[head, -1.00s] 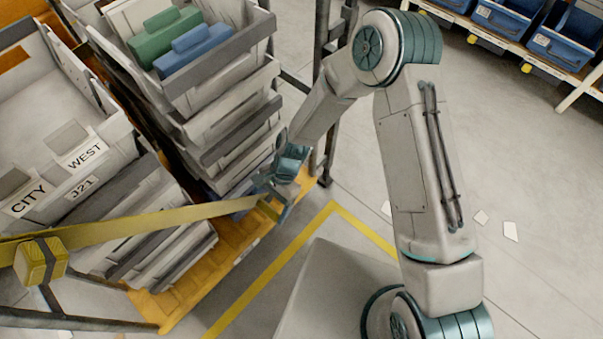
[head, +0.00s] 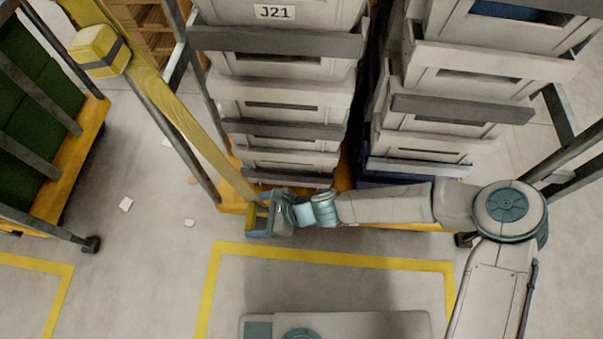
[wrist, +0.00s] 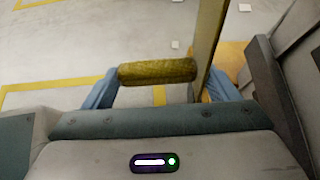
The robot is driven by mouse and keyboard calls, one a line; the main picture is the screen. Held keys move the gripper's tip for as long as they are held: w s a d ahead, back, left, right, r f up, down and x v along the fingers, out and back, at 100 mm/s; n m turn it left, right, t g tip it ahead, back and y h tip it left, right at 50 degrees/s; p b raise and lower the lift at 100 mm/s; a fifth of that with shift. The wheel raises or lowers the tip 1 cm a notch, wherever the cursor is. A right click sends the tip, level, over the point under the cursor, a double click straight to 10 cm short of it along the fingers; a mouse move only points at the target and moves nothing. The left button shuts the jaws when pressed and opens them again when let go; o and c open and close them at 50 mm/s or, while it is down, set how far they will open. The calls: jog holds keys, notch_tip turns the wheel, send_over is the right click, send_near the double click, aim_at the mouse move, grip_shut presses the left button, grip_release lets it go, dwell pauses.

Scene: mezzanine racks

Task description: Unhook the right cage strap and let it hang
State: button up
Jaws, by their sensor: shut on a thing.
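The yellow cage strap (head: 190,120) runs from a yellow block (head: 98,50) on the cage's left post down to my gripper (head: 258,214). My gripper is shut on the strap's yellow end bar (head: 250,216), low in front of the cage's left front corner. In the wrist view the end bar (wrist: 158,71) lies crosswise between the two blue fingers, and the strap (wrist: 207,45) rises at its right end. The strap does not cross the front of the crates. The place where its end hooks on cannot be made out.
Stacked grey crates (head: 285,95) fill the cage on its yellow base (head: 232,207). A second cage with green contents (head: 40,95) stands at left. The floor (head: 150,260) between them is clear apart from paper scraps and yellow lines.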

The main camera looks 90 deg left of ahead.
jog(key=s+f+g+b, duration=0.1)
jog(key=s, duration=0.5)
jog(key=shift+d+f+b, duration=0.25)
jog(key=shift+b, duration=0.05)
jog(key=o, duration=1.2)
jog(key=shift+o, duration=0.2)
jog(key=shift+a+r, duration=0.1)
jog(key=shift+a, duration=0.05)
jog(key=shift+w+a, duration=0.1)
jog(key=p+v, duration=0.4)
jog(key=v, duration=0.9)
jog(key=shift+w+r+p, duration=0.3)
jog(key=shift+p, duration=0.05)
